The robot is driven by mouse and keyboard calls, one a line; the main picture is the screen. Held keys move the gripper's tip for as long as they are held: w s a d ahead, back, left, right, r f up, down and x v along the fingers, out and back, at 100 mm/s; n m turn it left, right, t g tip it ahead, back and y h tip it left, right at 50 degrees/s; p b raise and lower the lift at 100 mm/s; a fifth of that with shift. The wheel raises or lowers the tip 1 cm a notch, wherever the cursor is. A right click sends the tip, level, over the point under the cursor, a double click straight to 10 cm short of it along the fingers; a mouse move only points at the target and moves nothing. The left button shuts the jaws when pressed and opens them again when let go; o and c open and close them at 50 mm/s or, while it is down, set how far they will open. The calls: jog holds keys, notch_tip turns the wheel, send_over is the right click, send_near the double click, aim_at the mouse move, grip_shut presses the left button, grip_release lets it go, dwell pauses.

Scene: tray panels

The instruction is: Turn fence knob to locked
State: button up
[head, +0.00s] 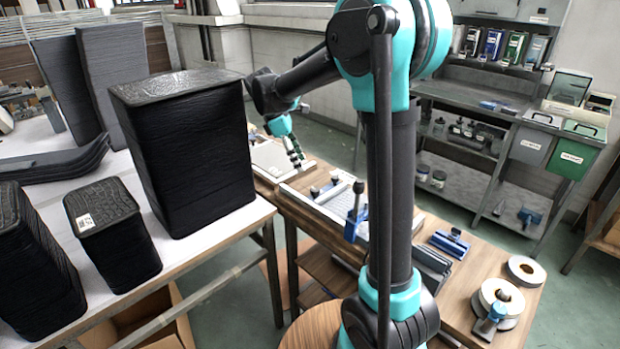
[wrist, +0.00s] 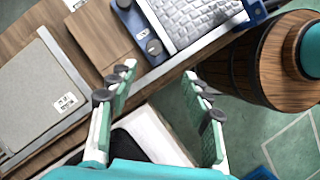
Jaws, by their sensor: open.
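In the wrist view, a dark round knob (wrist: 154,47) sits on a blue bar (wrist: 137,24) beside a grey gridded panel. A second dark knob (wrist: 124,3) is at the bar's far end, cut by the picture edge. I cannot tell which is the fence knob, or read its setting. In the head view, small dark knobs (head: 335,178) show beside the panel on the wooden bench. My gripper (wrist: 158,75) is open and empty, with the nearer knob just beyond its fingertips in the picture, apart from them.
The gridded panel (wrist: 190,20) lies on the bench, with a grey board (wrist: 45,105) to the left. A wooden barrel (wrist: 285,60) stands right of the panel. In the head view, a tall black bin (head: 185,150) stands on the left table. Green floor (head: 440,215) is open behind the bench.

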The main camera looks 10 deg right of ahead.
aim_at(314, 189)
jog(key=x, duration=0.8)
jog(key=w+x, duration=0.1)
jog(key=x, duration=0.3)
jog(key=shift+w+a, duration=0.1)
grip_shut()
